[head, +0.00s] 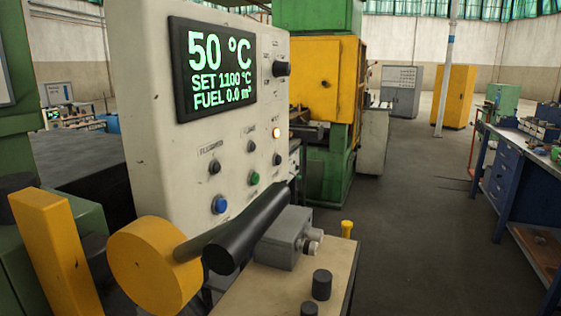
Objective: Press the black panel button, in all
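The off-white control panel (150,110) stands at the left of the head view, its face angled to the right. A small round black button (278,159) sits at the right end of its lower row, beside a green button (254,178) and a blue button (219,204). Above that row are two small dark switches, left (214,167) and middle (251,146), and a lit whitish lamp (276,133). A larger black knob (282,69) is right of the screen (213,70), which reads 50 °C, SET 1100 °C, FUEL 0.0 m³. Neither gripper shows.
A yellow disc (150,268) with a thick black bar (250,228) stands in front of the panel's lower part. A grey box (284,238) sits on a light-topped stand at the front. A blue workbench (510,185) is at right. The floor (405,200) between is clear.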

